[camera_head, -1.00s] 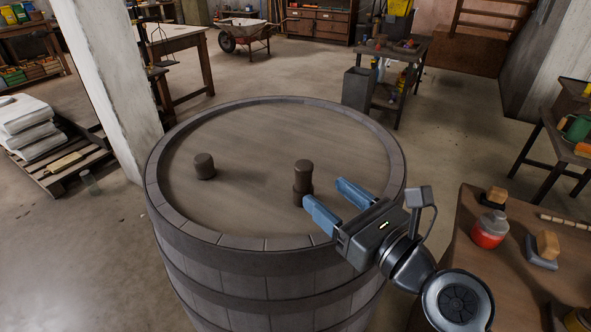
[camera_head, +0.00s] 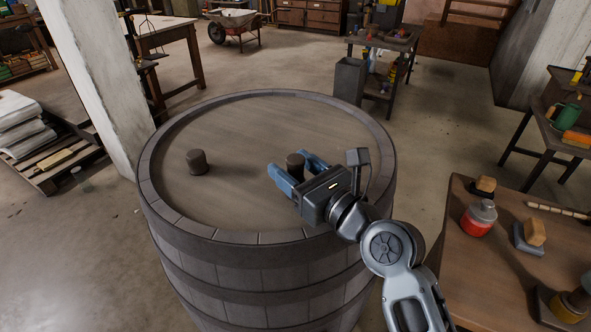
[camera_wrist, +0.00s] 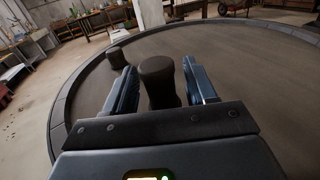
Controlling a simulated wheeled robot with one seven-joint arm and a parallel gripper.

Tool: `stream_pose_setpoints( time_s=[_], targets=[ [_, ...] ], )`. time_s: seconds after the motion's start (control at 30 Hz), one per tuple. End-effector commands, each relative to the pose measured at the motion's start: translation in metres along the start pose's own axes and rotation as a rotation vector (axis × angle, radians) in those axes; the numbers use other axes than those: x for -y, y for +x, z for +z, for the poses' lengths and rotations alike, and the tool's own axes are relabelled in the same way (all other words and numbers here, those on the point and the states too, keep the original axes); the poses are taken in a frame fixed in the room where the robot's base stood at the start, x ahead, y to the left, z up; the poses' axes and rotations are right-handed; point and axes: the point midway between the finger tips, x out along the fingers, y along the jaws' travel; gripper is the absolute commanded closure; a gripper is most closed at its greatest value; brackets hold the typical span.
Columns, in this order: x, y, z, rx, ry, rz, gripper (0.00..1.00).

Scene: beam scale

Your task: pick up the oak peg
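A dark brown wooden peg (camera_head: 295,160) stands upright on the barrel top (camera_head: 250,125), right of its middle. In the wrist view the same peg (camera_wrist: 158,80) has a wider head over a narrower body. My gripper (camera_head: 291,163) is open, its two blue fingers on either side of this peg, with gaps showing in the wrist view (camera_wrist: 159,66). The peg's lower part is hidden behind the gripper. A second, shorter dark peg (camera_head: 197,161) stands apart to the left. I cannot tell from looks alone which peg is oak.
The barrel has a raised rim (camera_head: 150,190). A wooden table (camera_head: 495,265) at the right holds a red jar (camera_head: 478,218) and brush-like blocks. A pale post (camera_head: 95,80) rises behind the barrel at the left. The back of the barrel top is clear.

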Motion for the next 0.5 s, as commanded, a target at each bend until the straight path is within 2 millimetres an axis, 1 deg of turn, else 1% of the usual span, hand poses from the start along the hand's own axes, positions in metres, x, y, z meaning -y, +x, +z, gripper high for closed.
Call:
stream_pose_setpoints(
  time_s=[0.03,0.07,0.5],
  targets=[
    [0.0000,-0.0001,0.0000,0.000,0.000,0.000,0.49],
    [0.0000,-0.0001,0.0000,0.000,0.000,0.000,0.52],
    [0.0001,-0.0003,0.0000,0.000,0.000,0.000,0.94]
  ],
)
